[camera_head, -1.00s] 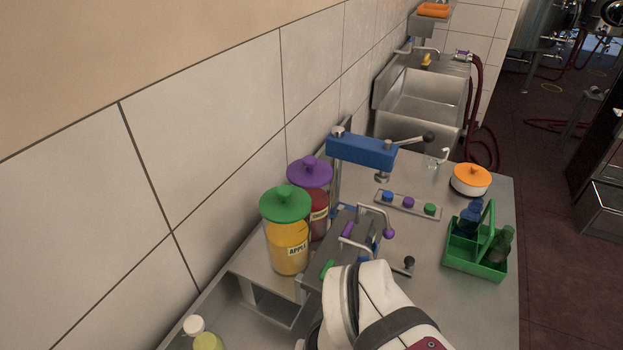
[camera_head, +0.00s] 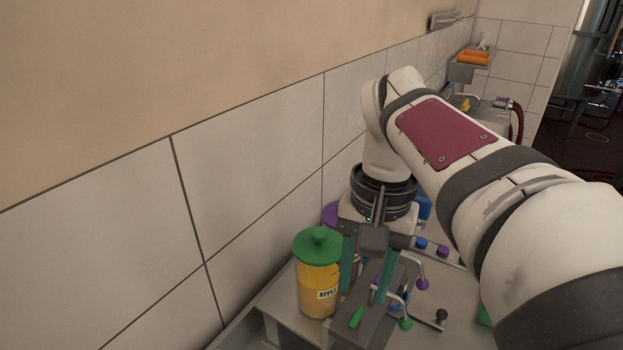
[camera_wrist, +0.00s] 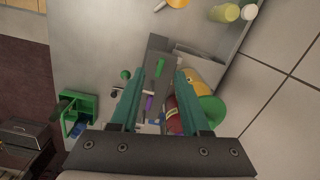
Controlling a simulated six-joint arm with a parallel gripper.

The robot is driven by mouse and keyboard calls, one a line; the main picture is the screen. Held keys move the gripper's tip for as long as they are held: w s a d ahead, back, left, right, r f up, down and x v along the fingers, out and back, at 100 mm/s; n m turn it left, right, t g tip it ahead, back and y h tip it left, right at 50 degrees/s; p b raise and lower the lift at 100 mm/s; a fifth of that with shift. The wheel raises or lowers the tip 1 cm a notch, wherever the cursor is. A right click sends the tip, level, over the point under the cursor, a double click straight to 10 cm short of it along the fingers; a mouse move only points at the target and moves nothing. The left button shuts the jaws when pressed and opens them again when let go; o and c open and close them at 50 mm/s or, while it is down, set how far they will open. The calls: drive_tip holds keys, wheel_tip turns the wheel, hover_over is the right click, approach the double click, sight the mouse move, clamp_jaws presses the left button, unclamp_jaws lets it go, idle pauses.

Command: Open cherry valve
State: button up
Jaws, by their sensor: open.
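The cherry-side jar shows red in the wrist view (camera_wrist: 173,118), partly behind a finger; only the edge of its purple lid (camera_head: 330,214) shows in the head view. My gripper (camera_head: 364,296) is open and empty above the valve block. In the wrist view, a green handle (camera_wrist: 159,68) lies between my gripper's fingertips (camera_wrist: 161,74), and a purple handle (camera_wrist: 149,103) lies between the fingers lower in the picture. A lever with a purple knob (camera_head: 422,283) and one with a green knob (camera_head: 405,323) stick out to the right. I cannot tell whether the fingers touch anything.
The apple jar (camera_head: 318,290) with a green lid stands left of my gripper, close to the fingers. A green bottle caddy (camera_wrist: 84,108) stands on the counter. The tiled wall (camera_head: 265,140) runs along the left. Bottles (camera_wrist: 225,13) stand at the counter's end.

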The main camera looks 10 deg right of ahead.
drive_tip(key=w+d+r+m, duration=0.2)
drive_tip(key=w+d+r, duration=0.3)
drive_tip(key=w+d, duration=0.35)
drive_tip(key=shift+h, duration=0.3)
drive_tip(key=f, duration=1.5)
drive_tip(key=shift+w+a+f, duration=0.35)
drive_tip(key=shift+w+a, duration=0.05)
clamp_jaws()
